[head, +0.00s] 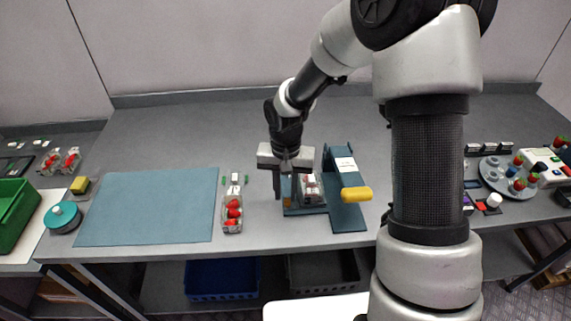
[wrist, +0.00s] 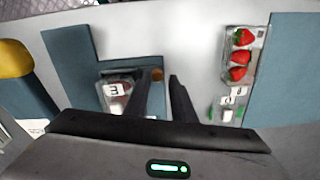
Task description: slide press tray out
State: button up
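The press (head: 341,166) is a blue-grey frame with a yellow handle (head: 356,194) on its right side. Its tray (head: 290,211) lies at the left of the frame and holds a clear punnet (head: 311,190) with white labelled pieces. A small orange-brown block (head: 287,203) sits at the tray's left end; it also shows in the wrist view (wrist: 157,74). My gripper (head: 288,191) points down over the tray's left end. In the wrist view its fingers (wrist: 161,84) are apart, with the block seen between the tips. Whether they touch it I cannot tell.
A punnet with strawberries (head: 233,213) stands left of the tray, with small white and green pieces behind it. A blue mat (head: 150,207) covers the left of the table. A round carousel (head: 508,172) stands at the right. The table behind the press is clear.

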notch_tip(320, 180, up, 16)
jog(key=shift+f+p, duration=0.2)
jog(key=shift+p, duration=0.1)
jog(key=s+d+r+n+t+p, duration=0.1)
jog(key=s+d+r+t, duration=0.1)
jog(key=s+d+r, duration=0.2)
jog(key=s+d+r+n+t+p, duration=0.1)
jog(key=s+d+r+t, duration=0.2)
jog(key=s+r, duration=0.7)
jog(key=s+d, duration=0.2)
jog(key=s, duration=0.3)
jog(key=shift+d+n+t, duration=0.2)
jog(key=shift+n+t, duration=0.1)
